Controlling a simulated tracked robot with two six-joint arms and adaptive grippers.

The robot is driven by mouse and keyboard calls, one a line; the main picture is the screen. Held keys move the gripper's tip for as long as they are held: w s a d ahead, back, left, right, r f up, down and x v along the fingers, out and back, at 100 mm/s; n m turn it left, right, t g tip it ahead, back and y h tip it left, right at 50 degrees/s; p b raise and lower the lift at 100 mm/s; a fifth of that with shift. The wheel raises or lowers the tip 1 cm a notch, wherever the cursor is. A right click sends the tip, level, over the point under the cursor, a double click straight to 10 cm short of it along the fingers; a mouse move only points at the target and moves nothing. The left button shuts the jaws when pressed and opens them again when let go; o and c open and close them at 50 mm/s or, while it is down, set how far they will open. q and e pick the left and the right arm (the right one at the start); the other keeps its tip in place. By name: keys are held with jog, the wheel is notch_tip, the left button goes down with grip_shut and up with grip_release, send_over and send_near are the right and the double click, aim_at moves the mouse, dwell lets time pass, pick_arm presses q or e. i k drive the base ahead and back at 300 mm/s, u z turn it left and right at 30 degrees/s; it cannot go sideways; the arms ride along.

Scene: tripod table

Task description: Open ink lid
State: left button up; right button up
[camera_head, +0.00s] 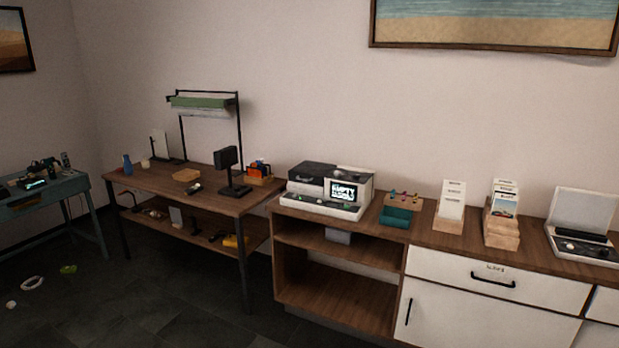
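A white and black printer-like machine (315,192) stands on the left end of the wooden counter. Its small dark screen (344,191) shows light lettering, too small to read surely. The dark top cover (313,170) looks closed; I cannot tell whether it is the ink lid. Neither of my grippers is in view.
The wooden counter (470,241) has white drawers and open shelves below. A teal tray (396,217), card holders (450,207) and a device with a raised lid (583,227) stand on it. A brown workbench (222,203) stands left. Dark floor is mostly free in front.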

aim_at(312, 173)
jog(key=u, duration=0.3)
jog(key=i, duration=1.15)
jog(key=u, duration=0.75)
jog(key=i, duration=1.7)
jog(key=z, duration=0.6)
jog(key=i, duration=0.6)
jog(key=z, duration=0.25)
